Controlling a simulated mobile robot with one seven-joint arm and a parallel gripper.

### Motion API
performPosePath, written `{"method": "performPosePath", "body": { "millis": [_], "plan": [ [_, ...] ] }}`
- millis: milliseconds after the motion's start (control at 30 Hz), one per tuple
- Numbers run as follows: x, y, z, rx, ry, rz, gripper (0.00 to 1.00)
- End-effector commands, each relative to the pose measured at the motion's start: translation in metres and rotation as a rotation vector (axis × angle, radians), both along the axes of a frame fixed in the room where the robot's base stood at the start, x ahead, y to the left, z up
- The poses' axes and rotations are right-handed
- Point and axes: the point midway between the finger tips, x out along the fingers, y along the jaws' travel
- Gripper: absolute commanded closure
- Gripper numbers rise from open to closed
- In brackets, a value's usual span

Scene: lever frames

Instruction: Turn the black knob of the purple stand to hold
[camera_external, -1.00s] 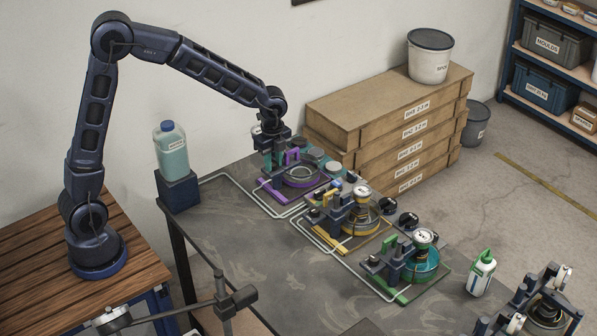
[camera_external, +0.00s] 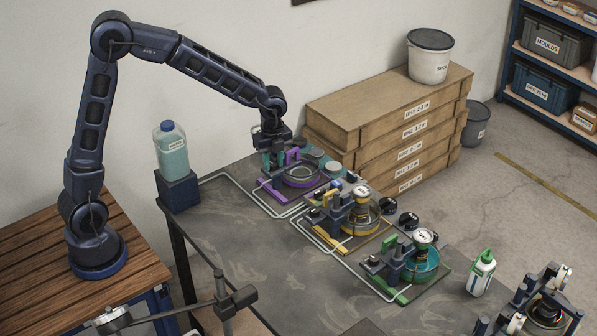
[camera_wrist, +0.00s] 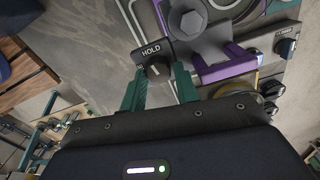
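The purple stand (camera_external: 292,157) is on the dark bench at the back, and its purple bracket shows in the wrist view (camera_wrist: 225,66). Its black knob (camera_wrist: 158,69) has a pale mark on its face, too small to read its direction surely. A HOLD label is just above the knob, and another label at the left is partly hidden. My gripper (camera_wrist: 159,78) points at the knob, one teal finger on each side. The fingers look apart from the knob, though contact is hard to judge. In the outside view my gripper (camera_external: 272,152) is low over the stand's left side and hides the knob.
A yellow stand (camera_external: 340,215) and a green stand (camera_external: 405,268) are nearer on the bench. Pale tubing runs along their left sides. A bottle (camera_external: 171,150) on a blue block is left of my gripper. Stacked wooden boxes (camera_external: 385,110) are behind.

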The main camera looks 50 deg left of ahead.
Motion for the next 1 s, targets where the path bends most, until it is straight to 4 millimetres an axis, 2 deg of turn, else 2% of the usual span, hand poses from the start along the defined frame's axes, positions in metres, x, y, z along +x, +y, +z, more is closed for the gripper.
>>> {"method": "performPosePath", "body": {
  "millis": [300, 433, 800, 1000],
  "plan": [
    [0.000, 0.000, 0.000, 0.000, 0.001, 0.001, 0.65],
    [0.000, 0.000, 0.008, 0.000, 0.000, 0.001, 0.65],
    [0.000, 0.000, 0.072, 0.000, -0.001, 0.001, 0.65],
    [0.000, 0.000, 0.098, 0.000, 0.000, 0.001, 0.65]
  ]
}}
